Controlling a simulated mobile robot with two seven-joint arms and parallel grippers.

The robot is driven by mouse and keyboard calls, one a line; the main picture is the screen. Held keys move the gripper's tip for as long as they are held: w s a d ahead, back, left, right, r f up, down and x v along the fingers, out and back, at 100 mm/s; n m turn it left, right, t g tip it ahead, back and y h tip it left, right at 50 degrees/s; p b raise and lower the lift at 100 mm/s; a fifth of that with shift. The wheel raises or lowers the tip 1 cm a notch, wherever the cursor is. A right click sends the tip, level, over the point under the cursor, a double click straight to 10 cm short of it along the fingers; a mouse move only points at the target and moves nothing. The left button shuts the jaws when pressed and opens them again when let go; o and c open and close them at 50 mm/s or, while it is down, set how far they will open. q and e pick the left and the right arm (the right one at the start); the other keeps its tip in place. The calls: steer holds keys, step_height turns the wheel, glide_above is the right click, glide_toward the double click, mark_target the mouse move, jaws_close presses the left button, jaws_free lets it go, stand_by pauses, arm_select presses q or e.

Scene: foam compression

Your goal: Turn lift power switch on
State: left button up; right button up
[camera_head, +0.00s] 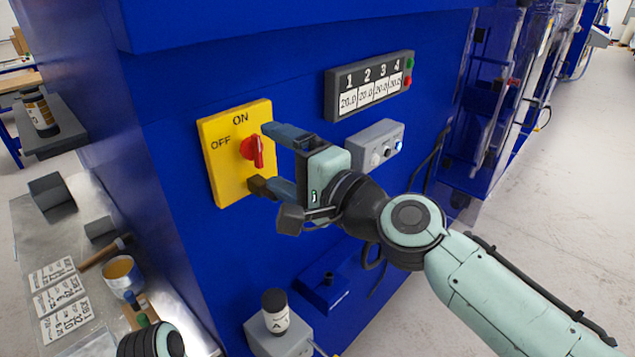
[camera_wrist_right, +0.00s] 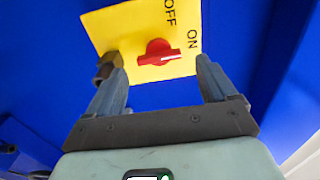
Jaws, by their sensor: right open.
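The power switch is a red rotary knob (camera_head: 252,151) on a yellow plate (camera_head: 227,178) fixed to the blue machine. The plate reads ON at the top and OFF at the left. In the head view the knob's handle stands roughly upright; which end is the pointer is unclear. My right gripper (camera_head: 264,158) is open in front of the plate, one finger above the knob and one below. In the right wrist view the knob (camera_wrist_right: 158,52) appears between and beyond the open fingertips (camera_wrist_right: 160,64), with no clear contact. My left gripper is not visible.
A display panel (camera_head: 332,96) numbered 1 to 4 and a grey button box (camera_head: 365,152) sit right of the switch. A bottle (camera_head: 275,312) stands on a grey box below. A bench (camera_head: 25,235) with papers, a hammer and a cup (camera_head: 122,275) is at left.

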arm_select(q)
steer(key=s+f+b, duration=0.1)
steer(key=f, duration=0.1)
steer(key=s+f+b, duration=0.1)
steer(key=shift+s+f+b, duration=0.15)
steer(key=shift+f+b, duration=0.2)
arm_select(e)
steer(key=v, duration=1.1)
steer(key=shift+s+a, duration=0.1)
